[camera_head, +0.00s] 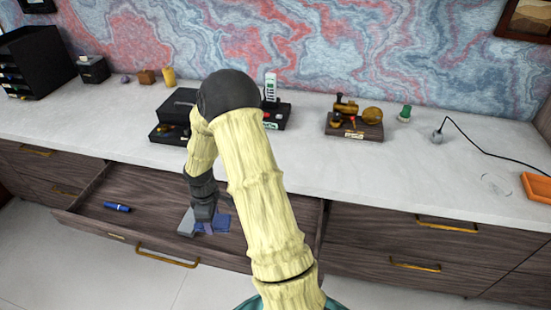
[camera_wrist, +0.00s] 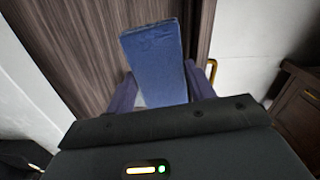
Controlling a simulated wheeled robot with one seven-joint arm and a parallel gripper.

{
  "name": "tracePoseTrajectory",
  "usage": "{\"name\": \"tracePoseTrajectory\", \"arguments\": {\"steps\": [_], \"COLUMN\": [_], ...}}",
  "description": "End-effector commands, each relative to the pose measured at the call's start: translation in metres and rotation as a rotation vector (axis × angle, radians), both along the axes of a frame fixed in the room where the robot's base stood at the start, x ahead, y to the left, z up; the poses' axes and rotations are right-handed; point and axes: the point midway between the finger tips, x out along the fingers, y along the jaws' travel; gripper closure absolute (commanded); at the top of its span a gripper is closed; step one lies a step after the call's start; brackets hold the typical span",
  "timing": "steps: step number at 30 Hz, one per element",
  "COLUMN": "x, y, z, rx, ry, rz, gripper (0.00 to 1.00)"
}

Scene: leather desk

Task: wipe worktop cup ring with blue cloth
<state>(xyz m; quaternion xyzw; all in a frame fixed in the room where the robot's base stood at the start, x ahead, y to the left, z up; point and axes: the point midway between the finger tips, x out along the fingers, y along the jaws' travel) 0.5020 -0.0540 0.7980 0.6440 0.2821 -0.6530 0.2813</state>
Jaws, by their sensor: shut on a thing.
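The blue cloth (camera_wrist: 155,60) is a flat, folded-looking piece between the fingers of my gripper (camera_wrist: 160,95) in the wrist view. In the head view my gripper (camera_head: 205,226) points down over the open drawer, with part of the blue cloth (camera_head: 222,224) showing beside it. My gripper is shut on the cloth. I cannot tell whether the cloth still touches the drawer floor. The cup ring (camera_head: 495,184) is a faint grey mark on the pale worktop (camera_head: 400,165) at the far right, well away from my gripper.
The open drawer (camera_head: 85,222) also holds a blue marker-like item (camera_head: 117,207). An orange tray (camera_head: 537,187) lies right of the ring, and a black cord (camera_head: 472,145) runs nearby.

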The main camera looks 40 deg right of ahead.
Motion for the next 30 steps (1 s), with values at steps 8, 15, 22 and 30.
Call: {"name": "tracePoseTrajectory", "arguments": {"steps": [8,15,22,30], "x": [0.008,0.012,0.012,0.012], "y": [0.034,0.052,0.054,0.054], "z": [0.006,0.009,0.009,0.009], "rx": [-0.003,-0.002,-0.001,-0.001], "ry": [-0.009,-0.013,-0.013,-0.013], "rz": [-0.49,-0.785,-0.823,-0.819], "gripper": [0.64,0.64,0.64,0.64]}}
